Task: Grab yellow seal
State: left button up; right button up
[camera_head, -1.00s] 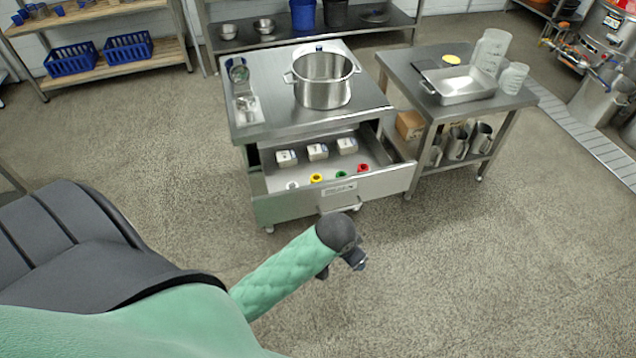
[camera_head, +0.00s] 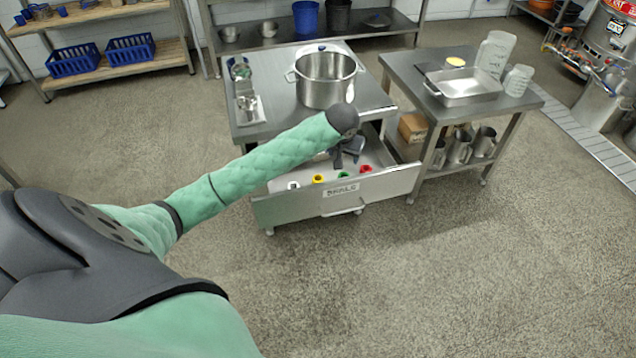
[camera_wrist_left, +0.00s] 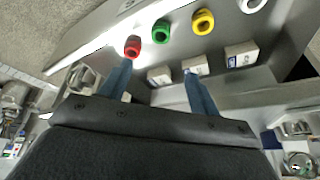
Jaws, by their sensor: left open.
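The yellow seal (camera_head: 318,179) lies in the open drawer (camera_head: 290,207), between a white seal (camera_head: 293,185) and a green seal (camera_head: 343,174). A red seal (camera_head: 365,169) lies at the right end of the row. My left gripper (camera_head: 347,160) is over the drawer, open and empty, above and behind the green and red seals. In the left wrist view the yellow seal (camera_wrist_left: 203,22) is beyond the fingertips, right of the green seal (camera_wrist_left: 161,31). The red seal (camera_wrist_left: 133,46) is near the left fingertip. My right gripper is out of view.
Small white boxes (camera_wrist_left: 241,54) lie in the drawer behind the seals. A large steel pot (camera_head: 325,80) stands on the cabinet top above. A side table (camera_head: 400,72) with a steel tray (camera_head: 462,86) stands at the right. The floor in front is clear.

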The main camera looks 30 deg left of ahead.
aim_at(318, 178)
pick_arm(q)
jog(key=a+f+n+g, duration=0.1)
jog(key=a+f+n, duration=0.1)
jog(key=n, duration=0.2)
jog(key=a+f+n+g, duration=0.1)
jog(key=a+f+n, duration=0.1)
jog(key=n, duration=0.3)
jog(key=a+f+n+g+h, duration=0.1)
jog(key=a+f+n, duration=0.1)
jog(key=a+n, duration=0.1)
jog(key=shift+a+n, duration=0.3)
jog(key=shift+n, duration=0.4)
jog(key=n, duration=0.1)
jog(key=a+f+n+g, duration=0.1)
jog(key=shift+s+a+n, duration=0.15)
jog(key=shift+n, duration=0.15)
jog(key=shift+f, duration=3.9)
jog(key=c, duration=1.1)
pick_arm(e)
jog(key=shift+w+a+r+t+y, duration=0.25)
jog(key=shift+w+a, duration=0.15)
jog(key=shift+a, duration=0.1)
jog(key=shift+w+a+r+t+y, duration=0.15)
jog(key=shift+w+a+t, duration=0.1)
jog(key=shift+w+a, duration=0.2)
